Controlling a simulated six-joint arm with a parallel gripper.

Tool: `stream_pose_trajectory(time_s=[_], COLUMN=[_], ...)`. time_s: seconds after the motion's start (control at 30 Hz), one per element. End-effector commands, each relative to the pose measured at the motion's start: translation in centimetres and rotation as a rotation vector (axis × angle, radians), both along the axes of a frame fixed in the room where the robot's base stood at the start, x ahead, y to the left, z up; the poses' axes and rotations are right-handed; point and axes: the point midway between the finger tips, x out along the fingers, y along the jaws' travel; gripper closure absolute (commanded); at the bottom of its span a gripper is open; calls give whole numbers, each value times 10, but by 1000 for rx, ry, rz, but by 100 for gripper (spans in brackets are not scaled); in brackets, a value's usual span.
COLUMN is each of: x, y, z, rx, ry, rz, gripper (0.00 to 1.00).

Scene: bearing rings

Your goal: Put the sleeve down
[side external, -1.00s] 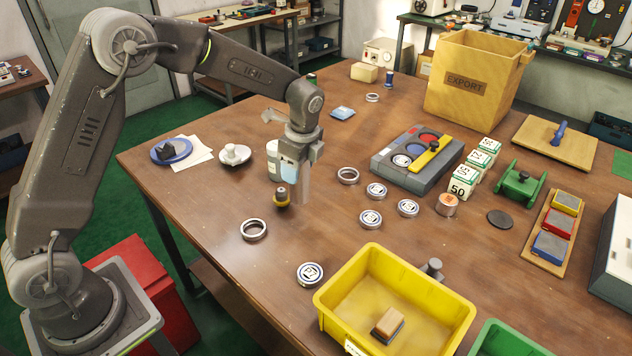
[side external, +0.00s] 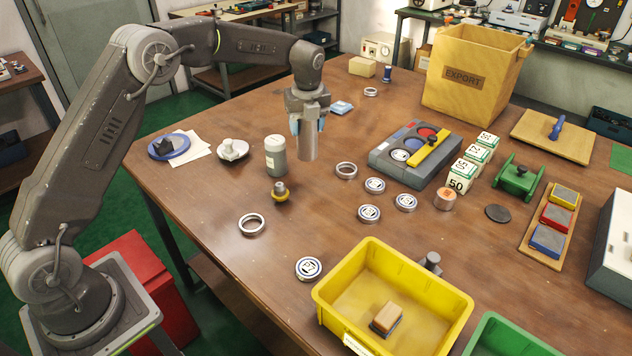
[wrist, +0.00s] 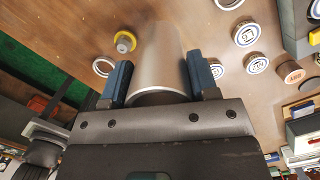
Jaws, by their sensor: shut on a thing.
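The sleeve (side external: 309,144) is a plain grey metal cylinder, upright between the jaws of my gripper (side external: 308,124). My gripper is shut on its upper part. In the wrist view the sleeve (wrist: 162,60) stands between the two blue fingers of my gripper (wrist: 162,82), pointing away toward the table. In the side view its lower end is over the brown table (side external: 240,285), left of a metal ring; I cannot tell whether it touches the wood.
A grey-green jar (side external: 276,156) and a small yellow-based knob (side external: 281,192) stand to the left. A metal ring (side external: 346,170) and several white-faced bearings (side external: 375,185) lie to the right. A yellow bin (side external: 440,311) is in front. Bare wood lies between the sleeve and the bin.

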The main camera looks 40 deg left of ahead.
Motion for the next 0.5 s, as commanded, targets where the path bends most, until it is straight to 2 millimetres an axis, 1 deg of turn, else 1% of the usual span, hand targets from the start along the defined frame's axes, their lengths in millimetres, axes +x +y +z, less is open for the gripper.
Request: stream_pose_trajectory(time_s=[0.03, 0.1, 0.2, 0.3, 0.37, 0.5], x=[10, 19, 28, 33, 34, 34], y=[-1, -2, -3, -4, -4, -4], z=[0, -1, -2, -4, -10, -32], rx=[2, 5, 9, 11, 12, 13], ry=[-8, -8, -10, -10, -9, -8], rz=[-59, -137, -217, -262, -275, -281], gripper=[96, 96, 96, 96, 96, 96])
